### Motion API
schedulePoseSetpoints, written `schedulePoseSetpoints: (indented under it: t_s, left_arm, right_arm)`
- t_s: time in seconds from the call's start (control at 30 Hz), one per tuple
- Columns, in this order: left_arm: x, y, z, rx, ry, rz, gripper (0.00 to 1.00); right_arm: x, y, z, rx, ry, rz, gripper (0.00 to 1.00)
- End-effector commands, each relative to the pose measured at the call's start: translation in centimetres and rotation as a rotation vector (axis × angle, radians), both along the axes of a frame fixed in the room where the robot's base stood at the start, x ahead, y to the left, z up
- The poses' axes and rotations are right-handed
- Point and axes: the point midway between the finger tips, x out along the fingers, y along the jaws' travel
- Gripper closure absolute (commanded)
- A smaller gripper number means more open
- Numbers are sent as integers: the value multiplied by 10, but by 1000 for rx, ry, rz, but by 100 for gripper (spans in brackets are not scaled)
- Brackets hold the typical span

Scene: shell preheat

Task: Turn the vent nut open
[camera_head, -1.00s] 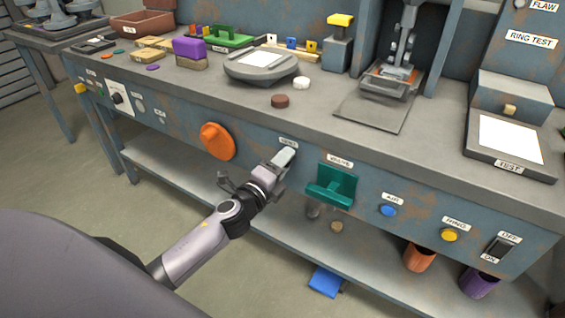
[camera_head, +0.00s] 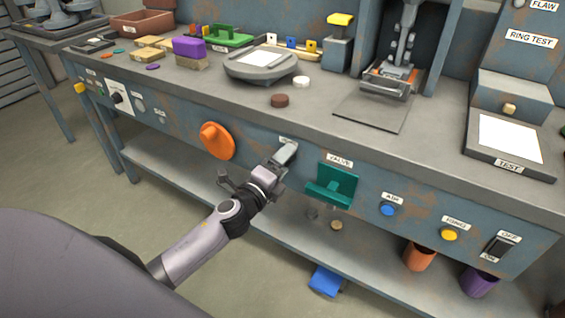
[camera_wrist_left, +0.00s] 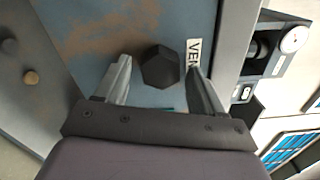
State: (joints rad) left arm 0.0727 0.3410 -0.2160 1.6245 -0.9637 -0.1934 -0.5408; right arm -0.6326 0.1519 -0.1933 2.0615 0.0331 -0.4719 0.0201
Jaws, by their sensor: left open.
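The vent nut is a dark hexagonal nut (camera_wrist_left: 161,67) on the blue-grey panel in the left wrist view. It stands next to a white label (camera_wrist_left: 193,56) that begins with VEN. My left gripper (camera_wrist_left: 157,72) is open, with one finger on each side of the nut. I cannot tell whether the fingers touch it. In the head view my left gripper (camera_head: 286,153) reaches the panel between the orange knob and the green valve handle, and it hides the nut. My right gripper is not in view.
The orange knob (camera_head: 217,140) is left of the gripper and the green valve handle (camera_head: 332,185) is right of it. A blue button (camera_head: 388,209) and a yellow button (camera_head: 449,235) are farther right. The bench top (camera_head: 225,101) overhangs above.

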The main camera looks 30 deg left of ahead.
Motion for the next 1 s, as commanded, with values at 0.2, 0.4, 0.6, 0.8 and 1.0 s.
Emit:
schedulePoseSetpoints:
  t_s: [0.2, 0.4, 0.6, 0.8, 1.0]
  left_arm:
    - [-18, 1, -1, 0, 3, 0, 31]
    - [-45, 1, -1, -1, 3, 0, 31]
    - [-65, 2, -1, -1, 1, -1, 31]
    - [-71, 2, 0, 1, 0, 0, 31]
    - [-71, 2, 0, 1, 0, 0, 31]
  right_arm:
    - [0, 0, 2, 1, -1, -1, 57]
    - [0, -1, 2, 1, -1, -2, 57]
    - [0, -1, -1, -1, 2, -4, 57]
    - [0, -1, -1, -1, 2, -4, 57]
    - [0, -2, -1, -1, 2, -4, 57]
